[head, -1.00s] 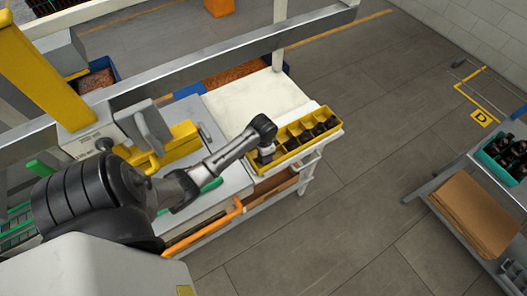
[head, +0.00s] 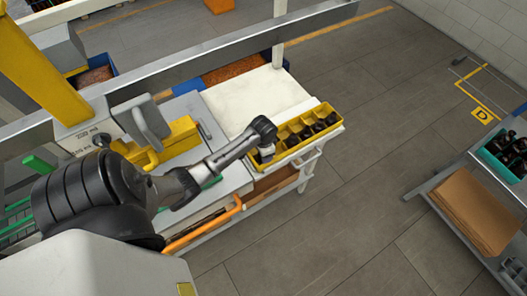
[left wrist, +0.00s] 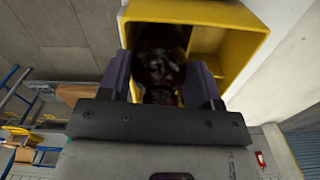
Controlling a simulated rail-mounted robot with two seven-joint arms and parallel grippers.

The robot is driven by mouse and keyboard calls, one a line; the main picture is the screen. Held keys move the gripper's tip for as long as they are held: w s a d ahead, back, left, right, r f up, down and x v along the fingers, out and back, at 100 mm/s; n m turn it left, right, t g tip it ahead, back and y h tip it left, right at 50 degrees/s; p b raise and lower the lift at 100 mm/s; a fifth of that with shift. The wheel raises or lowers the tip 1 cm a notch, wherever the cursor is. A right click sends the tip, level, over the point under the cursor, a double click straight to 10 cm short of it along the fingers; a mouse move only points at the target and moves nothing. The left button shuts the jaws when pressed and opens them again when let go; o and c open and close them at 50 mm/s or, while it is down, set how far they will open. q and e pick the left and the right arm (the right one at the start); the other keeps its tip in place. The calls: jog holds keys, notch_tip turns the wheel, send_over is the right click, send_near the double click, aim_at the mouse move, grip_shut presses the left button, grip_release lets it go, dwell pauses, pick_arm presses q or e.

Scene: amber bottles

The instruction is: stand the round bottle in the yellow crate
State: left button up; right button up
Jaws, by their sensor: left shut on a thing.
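The yellow crate (head: 303,146) stands at the right end of the white worktop, with dark bottles (head: 318,126) in a row of its compartments. My left gripper (head: 266,156) points down at the crate's near left end. In the left wrist view the gripper (left wrist: 163,82) is shut on a dark, glossy bottle (left wrist: 162,68), with one finger on each side. The bottle is at a compartment of the yellow crate (left wrist: 195,12); its base is hidden, so I cannot tell if it touches the floor. The compartment beside it looks empty. My right gripper is not in view.
A white worktop (head: 250,100) lies left of the crate. A metal beam (head: 220,63) and a post (head: 279,40) stand behind. At right, a cart carries a teal crate (head: 493,157) of dark bottles and cardboard (head: 475,212). The floor between is clear.

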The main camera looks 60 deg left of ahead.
pick_arm(q)
jog(key=o, duration=1)
jog(key=shift+o, duration=0.2)
jog(key=shift+r+b, duration=0.45)
jog(key=shift+r, duration=3.25)
